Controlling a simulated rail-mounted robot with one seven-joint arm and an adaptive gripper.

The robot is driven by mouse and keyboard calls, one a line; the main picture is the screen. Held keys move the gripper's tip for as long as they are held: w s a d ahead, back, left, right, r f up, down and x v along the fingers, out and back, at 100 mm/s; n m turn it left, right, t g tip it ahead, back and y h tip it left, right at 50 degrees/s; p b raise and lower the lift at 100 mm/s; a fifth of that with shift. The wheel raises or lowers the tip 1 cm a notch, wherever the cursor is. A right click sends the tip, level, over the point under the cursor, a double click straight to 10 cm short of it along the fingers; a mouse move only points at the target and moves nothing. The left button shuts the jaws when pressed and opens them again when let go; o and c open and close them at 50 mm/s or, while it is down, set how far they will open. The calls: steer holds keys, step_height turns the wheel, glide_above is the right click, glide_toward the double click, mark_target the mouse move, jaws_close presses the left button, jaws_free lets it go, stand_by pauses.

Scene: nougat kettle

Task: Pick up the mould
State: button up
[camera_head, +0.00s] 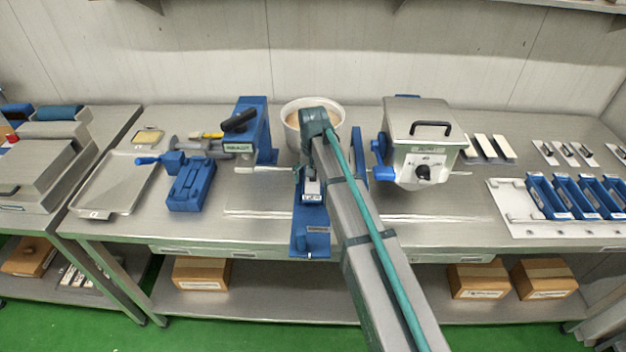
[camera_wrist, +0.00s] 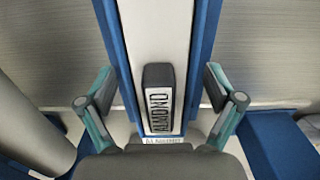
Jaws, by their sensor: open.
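No piece is plainly marked as the mould. In the wrist view a dark block (camera_wrist: 157,75) with a white lettered label stands in a pale channel between blue side walls (camera_wrist: 204,40). My gripper (camera_wrist: 162,88) is open, with one finger on each side of the block and the walls. I see no contact. In the head view my arm hides most of this spot; the blue frame (camera_head: 310,243) shows at its front. Several blue trough-shaped trays (camera_head: 546,196) with small labels sit in a row on a white board (camera_head: 507,211) at the right.
A white kettle (camera_head: 290,119) with brownish contents stands behind my gripper. A grey machine (camera_head: 419,125) with a knob stands close on the right. A blue-and-grey press (camera_head: 252,130) and a metal tray (camera_head: 110,190) are on the left. Bare table (camera_head: 440,215) lies in front of the machine.

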steer(key=shift+c, duration=0.2)
steer(key=c, duration=1.6)
steer(key=shift+c, duration=0.2)
steer(key=shift+r, duration=0.2)
